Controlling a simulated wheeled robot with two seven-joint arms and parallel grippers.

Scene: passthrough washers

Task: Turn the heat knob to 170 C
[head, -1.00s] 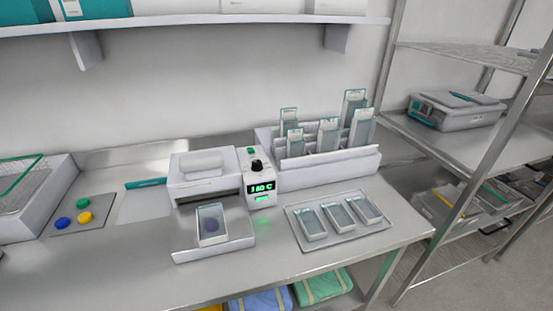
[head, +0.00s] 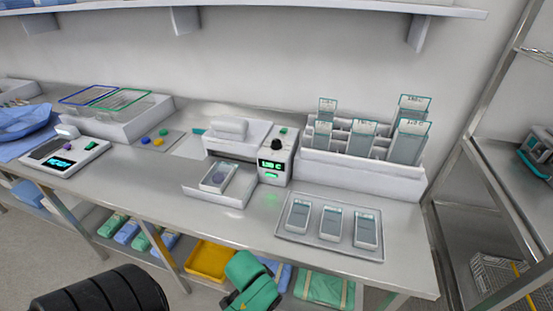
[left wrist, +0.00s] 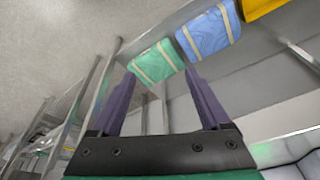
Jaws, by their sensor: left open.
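The heat knob (head: 277,143) is a small black knob on top of the white control unit of the sealer (head: 238,142). A green button (head: 283,130) sits behind it. The lit green display (head: 271,165) is on the unit's front; its digits are too small to read surely. My left gripper shows in the left wrist view (left wrist: 160,76) with two purple fingers spread apart and nothing between them. It points toward the space under the bench, away from the knob. In the head view only green and black parts of my left arm show at the bottom. My right gripper is not seen.
An open drawer with a pouch (head: 217,177) juts from the sealer. A tray (head: 285,237) with three pouches lies to the right, below a rack (head: 345,172) of pouches. A shelf (head: 270,6) hangs above. Coloured packs (head: 325,287) and a yellow bin (head: 208,262) sit below the bench.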

